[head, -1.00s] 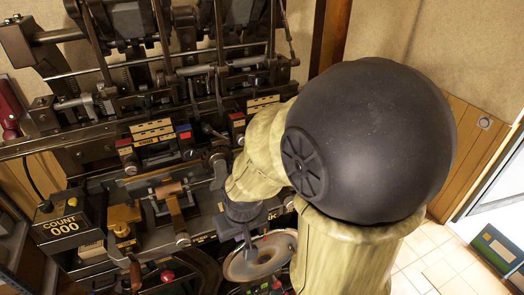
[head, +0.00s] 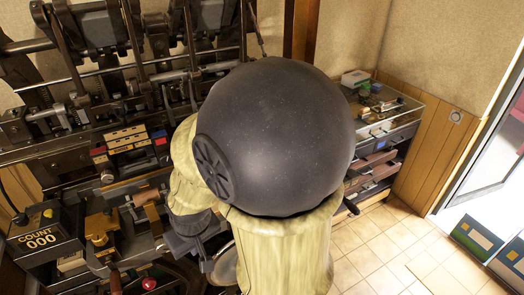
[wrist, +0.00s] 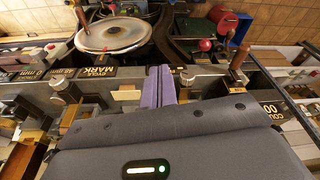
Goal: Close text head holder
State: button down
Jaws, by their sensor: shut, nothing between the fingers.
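The press (head: 130,125) fills the left of the head view. A small copper-coloured block (head: 146,196) sits in a metal bracket on its front deck, left of my arm; I cannot tell for sure whether this is the text head holder. My gripper shows in the wrist view with its two purple fingers (wrist: 160,87) together and empty, over the press's front ledge beside the MARK label (wrist: 98,72). In the head view my arm hides much of the deck and the fingertips.
A round metal plate (wrist: 113,35) and a red knob (wrist: 205,45) lie beyond the fingers in the wrist view. A COUNT box (head: 40,238) stands at the press's left. A glass-topped cabinet (head: 385,130) stands behind my arm. Tiled floor (head: 385,255) is clear at right.

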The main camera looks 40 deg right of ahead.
jog(key=w+d+f+m+t+y+p, duration=0.1)
jog(key=w+d+f+m+t, duration=0.1)
jog(key=w+d+f+m, duration=0.45)
jog(key=w+d+f+m+t+y+p, duration=0.1)
jog(key=d+f+m+t+p, duration=0.15)
jog(key=d, duration=0.65)
jog(key=s+d+r+m+t+h, duration=0.1)
jog(key=d+r+m+t+h, duration=0.1)
jog(key=d, duration=0.7)
jog(key=d+r+m+t+h+p, duration=0.1)
jog(key=d+r+m+t+h, duration=0.2)
jog(key=d+r+m+t, duration=0.2)
jog(key=d+r+m, duration=0.2)
jog(key=d+m, duration=0.2)
jog(key=d, duration=0.1)
jog(key=shift+s+r+m+h, duration=0.3)
jog(key=shift+s, duration=0.1)
jog(key=shift+w+d+f, duration=0.1)
jog(key=shift+d, duration=0.05)
